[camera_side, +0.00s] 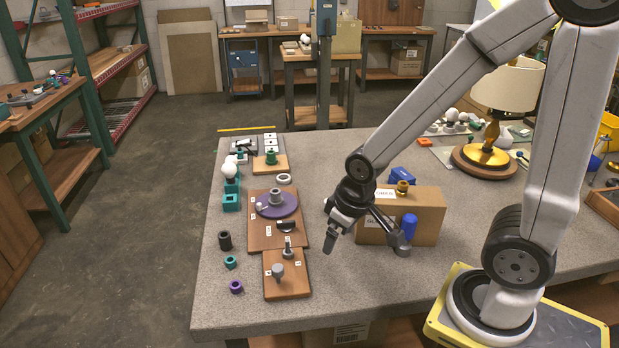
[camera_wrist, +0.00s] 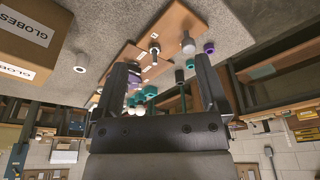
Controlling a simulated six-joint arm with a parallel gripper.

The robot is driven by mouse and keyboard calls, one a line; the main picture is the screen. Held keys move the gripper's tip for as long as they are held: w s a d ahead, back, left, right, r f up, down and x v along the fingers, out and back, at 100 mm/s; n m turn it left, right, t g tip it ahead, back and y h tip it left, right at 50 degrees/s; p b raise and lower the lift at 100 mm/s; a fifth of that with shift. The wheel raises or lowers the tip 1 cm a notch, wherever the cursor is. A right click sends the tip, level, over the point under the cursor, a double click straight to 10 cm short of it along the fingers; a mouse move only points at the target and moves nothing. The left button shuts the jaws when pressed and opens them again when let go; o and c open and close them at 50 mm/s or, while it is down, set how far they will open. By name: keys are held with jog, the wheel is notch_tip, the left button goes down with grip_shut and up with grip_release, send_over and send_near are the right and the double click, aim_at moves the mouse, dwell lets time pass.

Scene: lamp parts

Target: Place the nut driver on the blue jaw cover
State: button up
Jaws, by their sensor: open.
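My gripper (camera_side: 333,230) hangs open between the brown box and the wooden boards. Its two dark fingers stand wide apart in the wrist view (camera_wrist: 160,68), with nothing held between them. A blue-handled tool (camera_side: 594,163) with a thin shaft, possibly the nut driver, is at the far right of the side view. A blue block (camera_side: 402,175) shows behind the box. I cannot tell which blue piece is the jaw cover.
The brown box (camera_side: 430,215) stands right of my gripper and fills the left of the wrist view (camera_wrist: 25,35). Wooden boards (camera_side: 263,236) with a purple disc and pegs lie left. Loose rings line the table's left edge. The lamp (camera_side: 488,157) stands back right. Front middle is clear.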

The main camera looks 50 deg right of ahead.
jog(key=shift+d, duration=0.1)
jog(key=m+g+y, duration=0.1)
jog(key=m+g, duration=0.2)
jog(key=m, duration=0.8)
send_over(410, 216)
jog(key=shift+w+d+f, duration=0.1)
jog(key=shift+d+f, duration=0.15)
jog(key=shift+f, duration=0.2)
jog(key=shift+w+d+f, duration=0.1)
jog(key=shift+d+f, duration=0.1)
jog(key=shift+f, duration=0.2)
jog(key=shift+a+f, duration=0.15)
jog(key=shift+f, duration=1.15)
jog(key=shift+s+f, duration=0.1)
jog(key=shift+s+a+f, duration=0.1)
jog(key=shift+a+f, duration=0.05)
jog(key=shift+f, duration=1.1)
jog(key=shift+s+a+f, duration=0.1)
jog(key=shift+a+f, duration=0.05)
jog(key=shift+f, duration=1.05)
grip_shut()
